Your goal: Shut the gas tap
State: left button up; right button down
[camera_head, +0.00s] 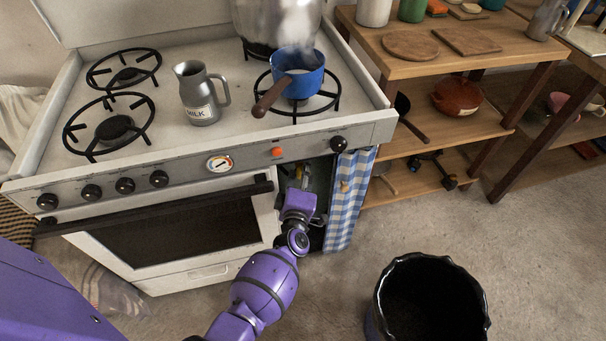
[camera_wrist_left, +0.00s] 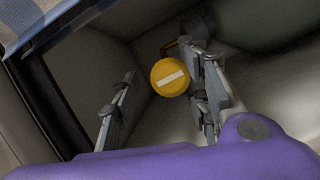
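The gas tap is a round yellow knob (camera_wrist_left: 169,77) with a white bar, in the left wrist view. The bar lies slightly tilted from level there. My left gripper (camera_wrist_left: 160,80) is open, one finger on each side of the knob in the picture. The knob appears closer to the right finger; I see no clear grip on it. In the head view my left arm reaches into the cupboard opening at the right end of the stove, and its fingers are mostly hidden. My right gripper is not in view.
A blue checked curtain (camera_head: 348,199) hangs at the opening's right side. The oven handle (camera_head: 165,203) is just left of my arm. A steaming blue pot (camera_head: 300,80) and a milk jug (camera_head: 200,98) stand on the stove. Wooden shelves (camera_head: 480,118) stand to the right.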

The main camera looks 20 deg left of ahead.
pick_arm(q)
jog(key=shift+s+f, duration=0.15)
jog(key=shift+s, duration=0.05)
jog(key=v, duration=1.1)
jog(key=shift+s+r, duration=0.2)
jog(key=shift+s, duration=0.2)
jog(key=shift+d, duration=0.1)
